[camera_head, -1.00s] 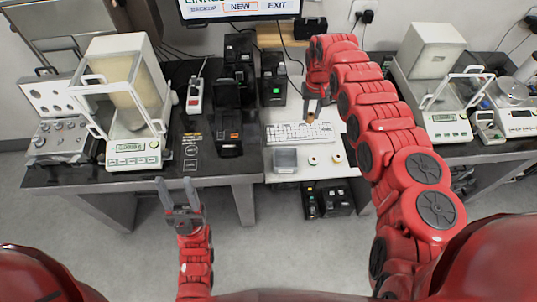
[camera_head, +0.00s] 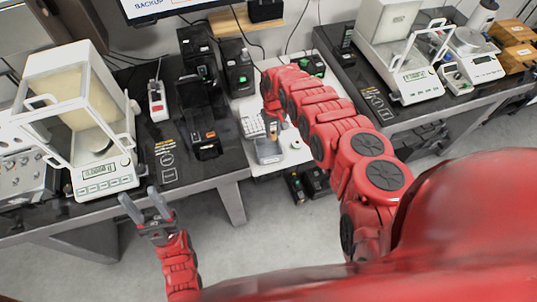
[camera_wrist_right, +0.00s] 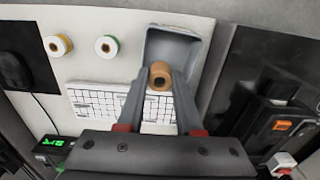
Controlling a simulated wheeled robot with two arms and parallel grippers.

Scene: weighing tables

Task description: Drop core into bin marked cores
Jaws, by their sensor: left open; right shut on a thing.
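The core (camera_wrist_right: 160,77) is a tan-brown ring with a dark hole, held between the fingertips of my right gripper (camera_wrist_right: 158,92). In the head view the right gripper (camera_head: 273,131) is at the near edge of the white table, with the core above the grey bin. The grey open-topped bin (camera_wrist_right: 196,44) lies just beyond the fingertips in the wrist view; it also shows in the head view (camera_head: 268,156). I cannot read any marking on it. My left gripper (camera_head: 146,204) is open and empty, low in front of the left table.
A white keyboard (camera_wrist_right: 97,103) lies beside the bin. Two small spools, yellow (camera_wrist_right: 58,45) and green (camera_wrist_right: 106,46), stand on the white table (camera_wrist_right: 140,15). Black printers (camera_head: 203,130) are to the left. Balances stand on both side tables.

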